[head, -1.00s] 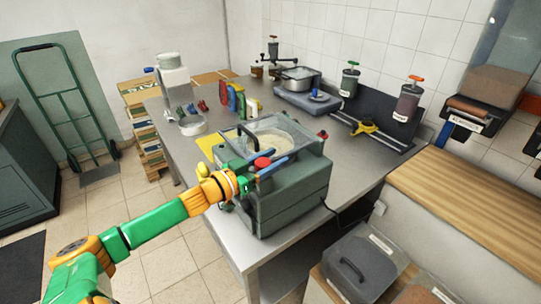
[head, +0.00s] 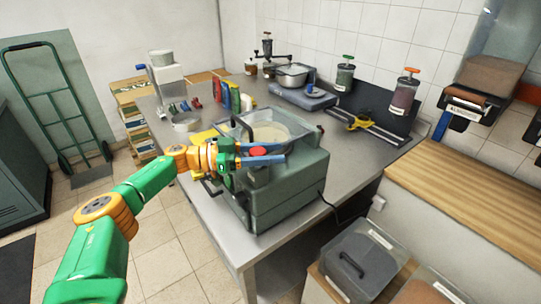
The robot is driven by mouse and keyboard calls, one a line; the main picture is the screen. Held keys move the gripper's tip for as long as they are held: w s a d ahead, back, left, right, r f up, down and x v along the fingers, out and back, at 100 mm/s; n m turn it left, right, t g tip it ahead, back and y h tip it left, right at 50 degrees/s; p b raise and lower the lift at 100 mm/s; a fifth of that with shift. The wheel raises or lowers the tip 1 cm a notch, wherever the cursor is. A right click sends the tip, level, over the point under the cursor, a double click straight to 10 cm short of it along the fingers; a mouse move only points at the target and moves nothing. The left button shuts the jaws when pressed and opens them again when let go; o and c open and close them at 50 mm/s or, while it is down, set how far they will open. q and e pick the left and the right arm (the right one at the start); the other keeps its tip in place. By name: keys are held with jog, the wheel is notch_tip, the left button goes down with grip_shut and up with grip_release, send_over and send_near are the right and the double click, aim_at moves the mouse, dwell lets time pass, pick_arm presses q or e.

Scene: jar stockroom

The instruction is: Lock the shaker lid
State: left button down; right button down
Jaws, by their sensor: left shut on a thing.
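The shaker (head: 292,185) is a grey-green box on the near part of the metal table. Its clear lid (head: 285,122), with a dark handle, lies over a round pale interior and looks down. A red knob (head: 258,151) is at the lid's front left edge. My left gripper (head: 264,155) comes in from the left with its blue fingers on either side of the knob and is shut on it. The fingers hide part of the knob and of the lid's front edge. My right gripper is not in view.
Small coloured bottles (head: 228,97) and a clear round dish (head: 187,121) stand behind the shaker. A blue-grey scale (head: 303,96) and a yellow clamp on a rail (head: 362,122) are farther back. The table right of the shaker is mostly clear.

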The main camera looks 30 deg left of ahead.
pick_arm(q)
jog(key=shift+r, duration=0.1)
dwell(0.3)
jog(key=shift+c, duration=1.7)
grip_release()
jog(key=b+v, duration=0.1)
jog(key=v, duration=0.2)
jog(key=b+v, duration=0.2)
jog(key=v, duration=0.1)
jog(key=shift+s+a+f, duration=0.2)
jog(key=shift+a, duration=0.05)
jog(key=shift+s+a+r, duration=0.15)
jog(key=shift+a, duration=0.05)
